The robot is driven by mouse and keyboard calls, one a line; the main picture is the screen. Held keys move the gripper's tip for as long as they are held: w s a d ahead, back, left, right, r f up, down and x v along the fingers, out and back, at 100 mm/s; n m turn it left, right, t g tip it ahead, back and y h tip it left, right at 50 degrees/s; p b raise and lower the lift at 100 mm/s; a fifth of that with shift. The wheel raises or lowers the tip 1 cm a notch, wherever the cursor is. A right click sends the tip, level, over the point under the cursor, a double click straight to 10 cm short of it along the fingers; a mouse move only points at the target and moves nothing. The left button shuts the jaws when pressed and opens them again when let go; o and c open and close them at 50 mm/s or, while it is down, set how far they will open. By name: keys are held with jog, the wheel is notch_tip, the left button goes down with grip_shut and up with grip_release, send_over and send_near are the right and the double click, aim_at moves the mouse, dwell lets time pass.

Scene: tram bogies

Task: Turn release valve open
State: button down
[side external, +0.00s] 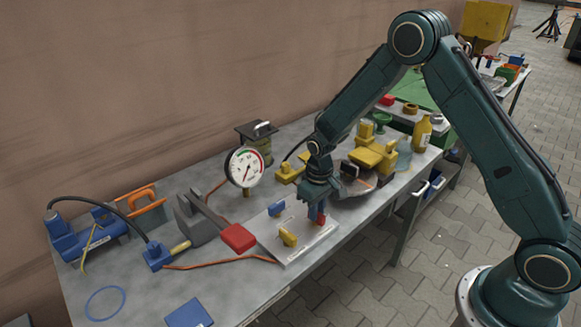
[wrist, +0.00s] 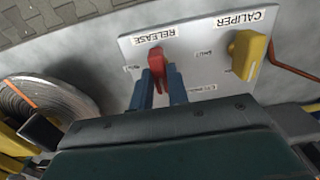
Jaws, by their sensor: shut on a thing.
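A pale valve panel (side external: 270,240) lies on the metal bench; it also shows in the wrist view (wrist: 205,75). The red release valve handle (wrist: 156,62) sits beside the RELEASE label, which reads upside down. My gripper (wrist: 161,84) has its blue fingers on either side of this handle and is shut on it. The handle lies lengthwise between the fingers, and its near end is partly hidden by them. In the side view my gripper (side external: 316,211) reaches down to the panel's right end, with a little red (side external: 321,219) showing at its fingertips.
A yellow handle (wrist: 247,53) by the CALIPER label and a blue handle (side external: 276,208) stand on the same panel. A gauge (side external: 246,167) stands behind. A red-ended tool (side external: 238,237) lies left of the panel, with an orange hose (side external: 220,262). A disc-like part (wrist: 45,98) is close by.

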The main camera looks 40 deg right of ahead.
jog(key=c, duration=1.4)
grip_release()
jog(key=shift+o, duration=0.2)
jog(key=shift+r, duration=0.15)
notch_tip(320, 180, up, 14)
jog(key=shift+f, duration=0.2)
